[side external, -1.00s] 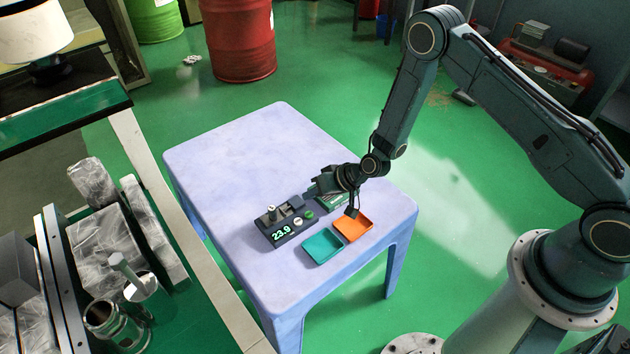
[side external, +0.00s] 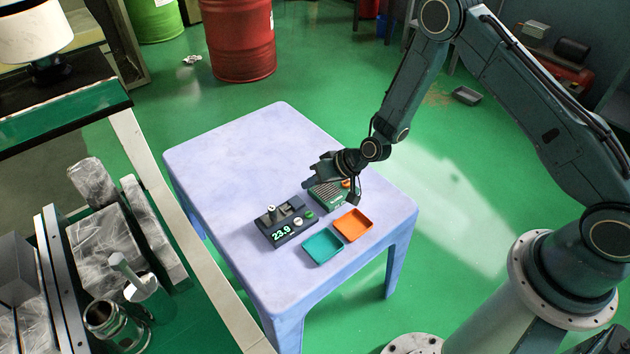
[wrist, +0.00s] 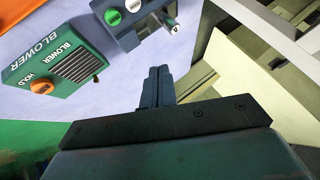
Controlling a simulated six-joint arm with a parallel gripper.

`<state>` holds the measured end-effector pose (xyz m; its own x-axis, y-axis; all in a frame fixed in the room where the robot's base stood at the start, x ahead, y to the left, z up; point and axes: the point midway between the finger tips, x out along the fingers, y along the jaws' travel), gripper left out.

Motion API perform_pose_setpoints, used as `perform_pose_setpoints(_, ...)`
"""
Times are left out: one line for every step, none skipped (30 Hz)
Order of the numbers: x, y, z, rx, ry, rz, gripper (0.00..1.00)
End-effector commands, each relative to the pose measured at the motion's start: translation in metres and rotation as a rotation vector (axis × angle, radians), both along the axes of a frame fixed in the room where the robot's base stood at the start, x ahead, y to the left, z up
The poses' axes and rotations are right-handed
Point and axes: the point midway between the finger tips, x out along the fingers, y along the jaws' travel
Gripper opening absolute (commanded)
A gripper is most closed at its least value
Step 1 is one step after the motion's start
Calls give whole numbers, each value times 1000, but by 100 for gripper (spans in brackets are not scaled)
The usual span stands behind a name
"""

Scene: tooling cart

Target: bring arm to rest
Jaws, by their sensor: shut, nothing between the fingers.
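My gripper (side external: 308,184) is shut and empty in the side external view, held above the table beside the dark gauge device. In the wrist view its two fingers (wrist: 158,72) are pressed together with nothing between them. The gauge device (side external: 287,222) has a lit display reading 23.9, a green and a white button and a silver knob; part of it shows at the top of the wrist view (wrist: 135,18). A green blower box (side external: 331,195) with an orange knob is behind it, partly hidden by my gripper. The wrist view shows its BLOWER and HOLD lettering (wrist: 62,58).
A teal tray (side external: 322,246) and an orange tray (side external: 352,226) sit on the lavender table (side external: 240,160); both look empty. The table's far left is clear. A cart with wrapped blocks and metal parts (side external: 105,245) stands at the left. A red drum (side external: 240,40) is behind.

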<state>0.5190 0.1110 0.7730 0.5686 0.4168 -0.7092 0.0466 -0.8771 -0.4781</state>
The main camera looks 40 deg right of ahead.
Motion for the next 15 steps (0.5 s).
perform_pose_setpoints(2,-1,14,-11,-8,9,0)
perform_pose_setpoints(3,-1,21,-17,-7,16,0)
perform_pose_setpoints(3,-2,31,-26,-8,24,0)
perform_pose_setpoints(3,-3,38,-33,-8,31,0)
perform_pose_setpoints(3,-3,47,-41,-10,37,0)
perform_pose_setpoints(2,-4,57,-52,-10,45,0)
perform_pose_setpoints(1,-5,64,-59,-9,51,0)
perform_pose_setpoints(0,-6,72,-67,-9,57,0)
perform_pose_setpoints(-1,-7,82,-78,-10,65,0)
perform_pose_setpoints(-2,-8,89,-86,-9,69,0)
perform_pose_setpoints(-3,-9,97,-94,-10,74,0)
perform_pose_setpoints(-5,-11,106,-104,-8,81,0)
perform_pose_setpoints(-7,-12,114,-112,-9,85,0)
perform_pose_setpoints(-8,-13,121,-121,-9,90,0)
perform_pose_setpoints(-11,-14,130,-132,-7,94,0)
